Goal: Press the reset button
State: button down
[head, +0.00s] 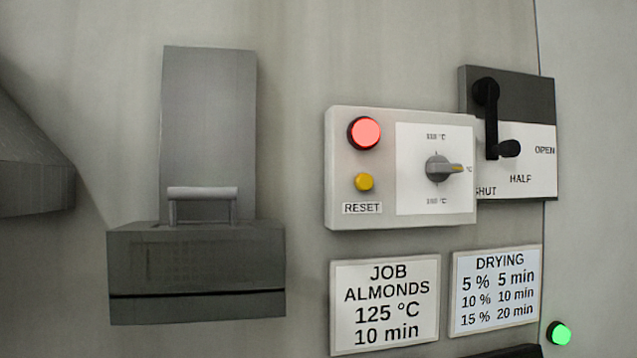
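The yellow reset button (364,182) is a small round knob on the light grey control box (400,218). The RESET label (362,208) is right below it. A larger red lamp (365,132) glows just above the button. Nothing covers the button, and I cannot tell from this view whether it is pushed in. My gripper is not seen in this view.
A dial (440,168) sits right of the button, its pointer turned right. A black crank lever (490,120) is on a SHUT/HALF/OPEN plate. Job (385,345) and drying (496,318) signs hang below. A handled grey box (197,300) juts out left. A green light (560,333) glows lower right.

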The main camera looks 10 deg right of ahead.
aim_at(364, 182)
jog(key=u, duration=0.1)
jog(key=k, duration=0.8)
jog(key=z, duration=0.85)
jog(key=i, duration=0.5)
jog(key=z, duration=0.05)
